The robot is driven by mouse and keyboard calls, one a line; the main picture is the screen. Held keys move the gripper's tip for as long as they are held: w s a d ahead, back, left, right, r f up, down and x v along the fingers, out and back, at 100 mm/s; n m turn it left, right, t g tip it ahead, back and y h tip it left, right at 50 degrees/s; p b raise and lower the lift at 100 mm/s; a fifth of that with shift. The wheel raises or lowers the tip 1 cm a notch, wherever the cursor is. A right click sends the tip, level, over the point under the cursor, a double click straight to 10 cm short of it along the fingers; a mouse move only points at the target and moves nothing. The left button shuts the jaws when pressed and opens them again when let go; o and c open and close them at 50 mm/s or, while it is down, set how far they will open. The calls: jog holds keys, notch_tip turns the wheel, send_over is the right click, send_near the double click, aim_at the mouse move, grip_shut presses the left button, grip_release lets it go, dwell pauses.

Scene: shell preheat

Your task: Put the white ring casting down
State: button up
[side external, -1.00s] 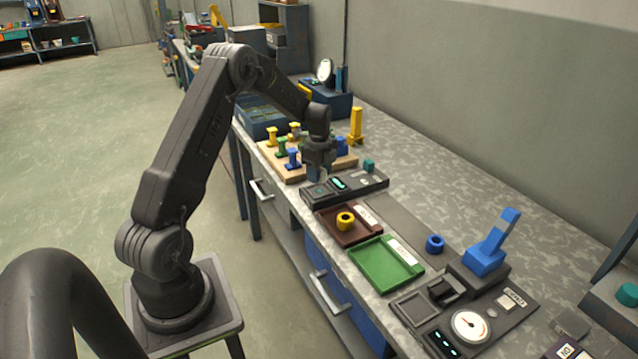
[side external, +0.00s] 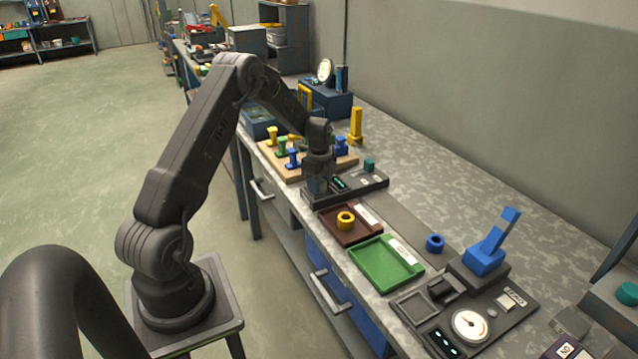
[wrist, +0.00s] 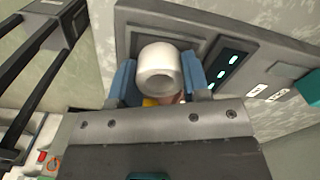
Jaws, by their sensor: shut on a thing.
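The white ring casting (wrist: 160,68) is between the blue-grey fingers of my gripper (wrist: 160,82) in the wrist view, its round hole facing the camera. My gripper is shut on it. In the side view my gripper (side external: 318,187) is low over the left part of a dark grey device (side external: 365,189) with a lit teal display, and it hides the casting. The wrist view shows the device's square pad (wrist: 136,42) behind the casting. I cannot tell whether the casting touches the pad.
A brown tray (side external: 333,230) with a yellow ring (side external: 345,219) and an empty green tray (side external: 384,264) lie to the right. A wooden board (side external: 283,169) with several coloured posts is just behind. A teal block (side external: 369,165) stands at the device's far edge. A blue ring (side external: 435,242) lies farther right.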

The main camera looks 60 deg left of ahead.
jog(key=o, duration=0.9)
jog(key=shift+s+f, duration=0.2)
jog(key=shift+f, duration=0.5)
jog(key=shift+o, duration=0.2)
notch_tip(320, 180, up, 14)
jog(key=f, duration=0.1)
jog(key=d+r+n, duration=0.2)
jog(key=d+r, duration=0.4)
jog(key=d, duration=0.1)
jog(key=s+d+r+n+t+y, duration=0.1)
jog(key=s+d+r+n, duration=0.1)
jog(key=s+d+r, duration=0.3)
jog(key=d+r+n+t, duration=0.1)
jog(key=d+r+n, duration=0.1)
jog(key=d, duration=0.4)
jog(key=s+d+r+n+t+h, duration=0.1)
jog(key=s+d+n+t, duration=0.2)
jog(key=s+d+n, duration=0.4)
jog(key=s+d, duration=0.7)
jog(key=s, duration=0.3)
jog(key=shift+s+t, duration=0.15)
jog(key=shift+t, duration=0.15)
jog(key=shift+r, duration=0.1)
